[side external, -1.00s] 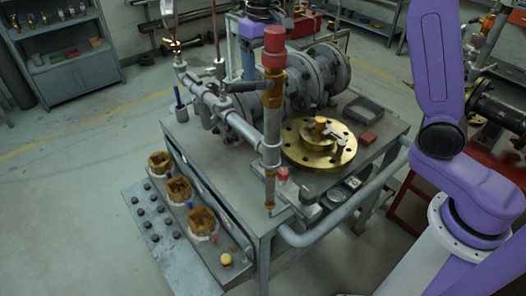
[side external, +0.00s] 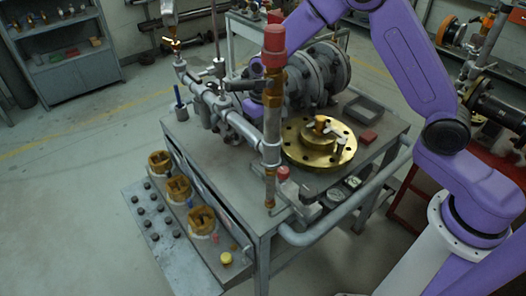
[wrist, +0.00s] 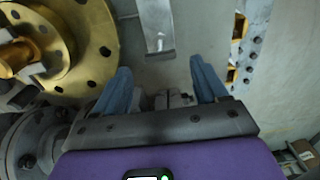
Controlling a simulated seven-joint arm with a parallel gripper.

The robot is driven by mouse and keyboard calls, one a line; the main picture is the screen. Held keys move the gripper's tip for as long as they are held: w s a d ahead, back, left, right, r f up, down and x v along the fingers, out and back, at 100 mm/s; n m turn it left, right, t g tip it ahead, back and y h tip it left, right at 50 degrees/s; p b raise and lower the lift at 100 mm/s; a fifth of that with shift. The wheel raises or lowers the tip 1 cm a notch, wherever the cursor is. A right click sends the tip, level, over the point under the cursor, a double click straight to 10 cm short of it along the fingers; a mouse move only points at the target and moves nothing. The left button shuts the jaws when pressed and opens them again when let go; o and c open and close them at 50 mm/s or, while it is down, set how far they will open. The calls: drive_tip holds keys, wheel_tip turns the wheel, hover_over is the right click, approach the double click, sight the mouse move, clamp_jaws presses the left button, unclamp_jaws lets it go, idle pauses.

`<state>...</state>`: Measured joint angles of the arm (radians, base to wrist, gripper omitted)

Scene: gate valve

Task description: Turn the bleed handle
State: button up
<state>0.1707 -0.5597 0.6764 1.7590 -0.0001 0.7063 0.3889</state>
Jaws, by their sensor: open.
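I cannot tell for certain whether this lever is the bleed handle. In the side view my arm reaches over the valve body (side external: 318,75), and its end is behind the pipework, with the fingers hidden. In the wrist view my gripper (wrist: 163,78) is open, with two blue fingers apart and nothing clearly held. Small grey fittings (wrist: 175,99) show between the finger bases. A grey metal bar (wrist: 156,25) lies beyond the fingertips.
A brass flange (side external: 300,150) lies on the grey bench (side external: 225,165); it also shows at the wrist view's upper left (wrist: 85,45). A grey tray (side external: 365,112) and a red block (side external: 369,136) are behind it. Brass fittings (side external: 202,220) line the low front shelf.

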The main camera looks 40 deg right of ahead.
wheel_tip(320, 180, down, 8)
drive_tip(key=shift+r, duration=0.1)
idle(0.4)
drive_tip(key=c, duration=1.1)
